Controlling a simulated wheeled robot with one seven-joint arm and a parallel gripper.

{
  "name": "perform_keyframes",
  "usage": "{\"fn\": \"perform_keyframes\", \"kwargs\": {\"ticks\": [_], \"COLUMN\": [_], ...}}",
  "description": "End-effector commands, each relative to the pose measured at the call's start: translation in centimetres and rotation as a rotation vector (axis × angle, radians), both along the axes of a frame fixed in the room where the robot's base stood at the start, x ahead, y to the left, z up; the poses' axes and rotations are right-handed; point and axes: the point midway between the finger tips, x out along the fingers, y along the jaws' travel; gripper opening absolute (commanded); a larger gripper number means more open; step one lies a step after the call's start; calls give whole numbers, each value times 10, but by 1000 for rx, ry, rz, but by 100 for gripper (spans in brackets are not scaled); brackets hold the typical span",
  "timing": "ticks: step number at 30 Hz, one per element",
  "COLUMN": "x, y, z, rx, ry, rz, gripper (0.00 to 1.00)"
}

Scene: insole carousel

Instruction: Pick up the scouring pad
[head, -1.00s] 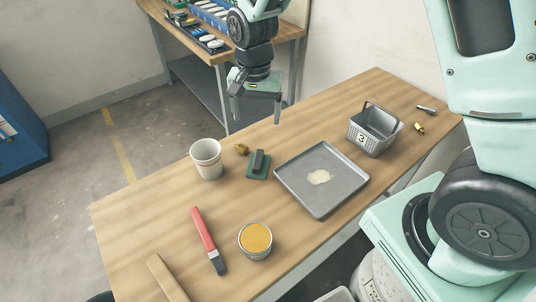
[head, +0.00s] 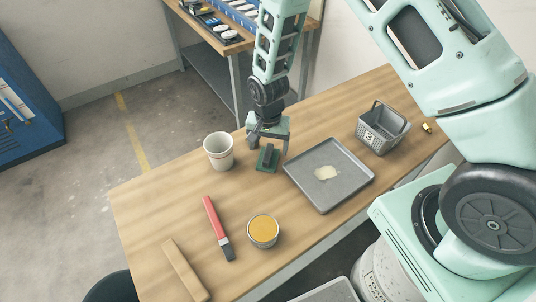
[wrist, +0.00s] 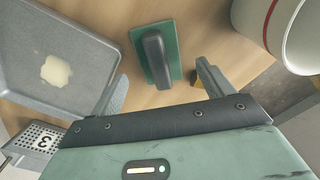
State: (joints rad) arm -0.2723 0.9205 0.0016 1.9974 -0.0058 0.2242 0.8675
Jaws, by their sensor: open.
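The scouring pad (head: 268,161) is a green rectangle with a dark grip on top, lying flat on the wooden table (head: 165,205) between the white cup and the grey tray. In the wrist view the pad (wrist: 173,48) and its grip lie just beyond the gap between my fingers. My gripper (head: 268,148) is open and empty, pointing down over the pad, with one finger to each side of it. It also shows in the wrist view (wrist: 160,85). Whether the fingers touch the pad or table cannot be told.
The grey tray (head: 300,184) holds a pale patch. A white cup (head: 219,152) stands left of the gripper.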

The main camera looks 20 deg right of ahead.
Motion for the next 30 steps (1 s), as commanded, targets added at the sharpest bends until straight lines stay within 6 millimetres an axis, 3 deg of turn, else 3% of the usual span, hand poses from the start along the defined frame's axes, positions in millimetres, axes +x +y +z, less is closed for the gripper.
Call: {"fn": "perform_keyframes", "kwargs": {"ticks": [9,17,18,23,30], "x": [-1,-1,-1,-1,-1], "y": [0,0,0,0,0], "z": [-32,-35,-35,-35,-35], "rx": [0,0,0,-1,-1], "ry": [0,-1,-1,-1,-1], "rz": [0,-1,-1,-1,-1], "gripper": [80,80,77,33,27]}}
